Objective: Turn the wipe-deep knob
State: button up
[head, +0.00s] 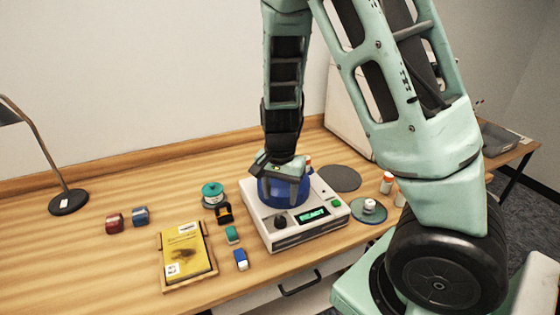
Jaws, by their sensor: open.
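A white device (305,233) stands on the wooden table and has a green-lit display (312,214) on its front. A dark knob (281,222) sits on the device left of the display; I cannot read any label on it. A blue round part (270,192) is on top of the device behind the knob. My gripper (284,185) points down over the blue part, with its fingers in front of and beside it. It is open, and whether it touches the blue part I cannot tell. A small green button (335,202) is right of the display.
A yellow book (186,250) in a wooden tray lies left of the device. A grey disc (339,178) and orange-white bottles (387,182) are at right. The front left table is clear.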

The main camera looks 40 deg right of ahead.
notch_tip(320, 180, up, 9)
jog(key=shift+p, duration=0.45)
dwell(0.3)
jog(key=s+a+n+b, duration=0.1)
jog(key=s+a+n, duration=0.2)
jog(key=a+n, duration=0.15)
jog(key=s+a+n+y+b, duration=0.1)
jog(key=s+a+n, duration=0.15)
jog(key=a, duration=0.35)
jog(key=s+a+n, duration=0.2)
jog(key=a+n, duration=0.2)
jog(key=a, duration=0.2)
jog(key=s+a+n+b, duration=0.1)
jog(key=s+a+n, duration=0.5)
jog(key=s+n, duration=0.3)
jog(key=shift+s+a+b, duration=0.15)
jog(key=shift+s+b, duration=0.25)
jog(key=shift+s, duration=0.55)
